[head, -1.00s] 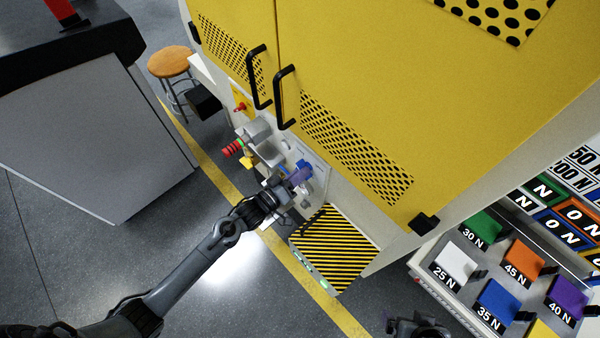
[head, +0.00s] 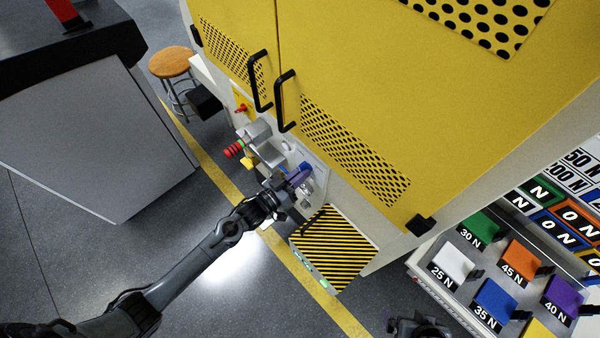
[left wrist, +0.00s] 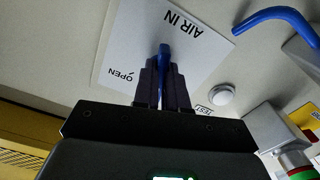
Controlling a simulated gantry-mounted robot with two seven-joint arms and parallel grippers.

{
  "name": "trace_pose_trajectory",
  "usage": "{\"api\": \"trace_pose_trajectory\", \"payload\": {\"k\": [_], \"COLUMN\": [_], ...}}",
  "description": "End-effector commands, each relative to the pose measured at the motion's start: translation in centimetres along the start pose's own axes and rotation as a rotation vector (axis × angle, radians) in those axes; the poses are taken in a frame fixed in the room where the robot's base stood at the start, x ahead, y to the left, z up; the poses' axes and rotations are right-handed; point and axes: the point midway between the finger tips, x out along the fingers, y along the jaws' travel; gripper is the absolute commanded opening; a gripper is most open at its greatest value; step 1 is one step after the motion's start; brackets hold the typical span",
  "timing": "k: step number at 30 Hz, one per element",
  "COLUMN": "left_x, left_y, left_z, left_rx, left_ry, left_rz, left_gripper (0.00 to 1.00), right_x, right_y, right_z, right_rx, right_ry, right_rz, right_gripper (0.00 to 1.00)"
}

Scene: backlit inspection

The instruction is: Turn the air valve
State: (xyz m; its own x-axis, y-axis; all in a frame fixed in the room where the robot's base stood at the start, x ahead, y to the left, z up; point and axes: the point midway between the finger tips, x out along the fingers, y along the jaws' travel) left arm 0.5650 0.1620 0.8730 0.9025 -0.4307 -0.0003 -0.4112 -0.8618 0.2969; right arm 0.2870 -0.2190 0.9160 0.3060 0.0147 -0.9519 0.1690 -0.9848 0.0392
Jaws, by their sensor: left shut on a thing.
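The air valve's blue handle (left wrist: 165,52) stands in front of a white plate (left wrist: 128,38) marked "AIR IN" and "OPEN" in the left wrist view. My left gripper (left wrist: 163,75) is shut on the handle, one dark finger on each side. In the head view my left gripper (head: 296,180) reaches the lower front of the yellow cabinet, with a bit of blue (head: 306,167) at its tips. The valve body is mostly hidden behind the fingers. A dark part (head: 418,326) at the bottom edge may be my right gripper; its jaws cannot be made out.
A striped yellow-black box (head: 335,247) stands right beside the left gripper. A red-and-green knob (head: 234,149) and a yellow part (head: 248,163) stick out to its left. A white TEST button (left wrist: 221,95) and a blue hook (left wrist: 280,14) are close by. Labelled coloured blocks (head: 495,297) fill the right.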

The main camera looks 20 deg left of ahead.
Motion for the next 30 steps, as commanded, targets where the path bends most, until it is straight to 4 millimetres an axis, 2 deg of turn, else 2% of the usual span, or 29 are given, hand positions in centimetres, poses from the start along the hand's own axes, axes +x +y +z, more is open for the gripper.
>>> {"api": "trace_pose_trajectory", "payload": {"k": [18, 30], "left_x": [0.01, 0.01], "left_y": [-0.13, -0.15], "left_z": [-0.09, -0.13], "left_rx": [0.589, 0.923], "left_ry": [-0.001, 0.001], "left_rz": [0.001, 0.002], "left_gripper": [0.00, 0.00], "right_x": [-0.90, -1.14], "right_y": [-0.20, -0.16], "right_z": [-0.35, -0.41], "right_rx": [0.010, 0.008], "right_ry": [0.001, 0.001], "right_rz": [-0.008, -0.007], "right_gripper": [1.00, 1.00]}}
